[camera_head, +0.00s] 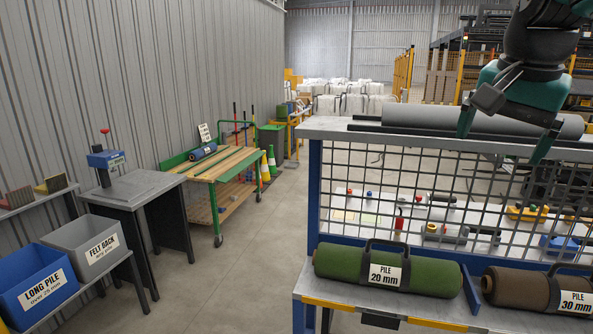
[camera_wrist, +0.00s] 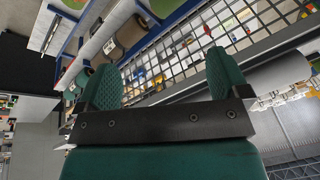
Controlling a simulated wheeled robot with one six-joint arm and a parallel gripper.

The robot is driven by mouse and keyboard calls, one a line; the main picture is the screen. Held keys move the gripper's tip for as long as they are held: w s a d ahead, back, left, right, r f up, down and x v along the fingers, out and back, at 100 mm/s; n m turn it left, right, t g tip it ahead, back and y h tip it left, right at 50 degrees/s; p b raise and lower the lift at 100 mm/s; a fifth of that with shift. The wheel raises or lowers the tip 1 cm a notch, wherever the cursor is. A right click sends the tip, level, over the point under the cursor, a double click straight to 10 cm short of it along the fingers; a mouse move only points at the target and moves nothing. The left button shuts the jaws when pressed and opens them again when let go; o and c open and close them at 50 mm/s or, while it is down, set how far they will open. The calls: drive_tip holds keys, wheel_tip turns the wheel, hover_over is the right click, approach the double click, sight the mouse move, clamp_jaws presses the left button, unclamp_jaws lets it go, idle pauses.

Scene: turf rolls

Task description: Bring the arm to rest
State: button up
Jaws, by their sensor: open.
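My gripper (camera_head: 505,138) is at the upper right of the head view, on my raised arm. Its two green fingers hang down, wide apart, with nothing between them. They are in front of or just over the grey roll (camera_head: 420,117) on top of the mesh rack; whether they touch it I cannot tell. In the wrist view my gripper (camera_wrist: 163,78) also shows its ribbed green fingers spread and empty, with the mesh beyond.
A mesh panel (camera_head: 345,190) stands below my gripper. A green roll (camera_head: 345,266) labelled "PILE 20 mm" and a brown roll (camera_head: 515,288) labelled "PILE 30 mm" lie on the front shelf. A wooden-topped cart (camera_head: 225,164) stands left. The floor (camera_head: 240,250) between is clear.

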drive_tip(key=s+a+f+n+g+y+b, duration=0.1)
drive_tip(key=s+a+f+n, duration=0.3)
drive_tip(key=f, duration=0.4)
drive_tip(key=s+a+f+n+g+y+b, duration=0.1)
drive_tip(key=s+a+f+n+y+b, duration=0.1)
drive_tip(key=s+a+f+n+b, duration=0.2)
drive_tip(key=s+a+f+n+g+y+b, duration=0.1)
drive_tip(key=s+a+f+n+y+b, duration=0.1)
drive_tip(key=s+a+f+n, duration=0.3)
drive_tip(key=s+f+n, duration=0.3)
drive_tip(key=s+f, duration=0.3)
drive_tip(key=f, duration=0.2)
drive_tip(key=shift+s+a+g, duration=0.3)
drive_tip(key=shift+a+g, duration=0.1)
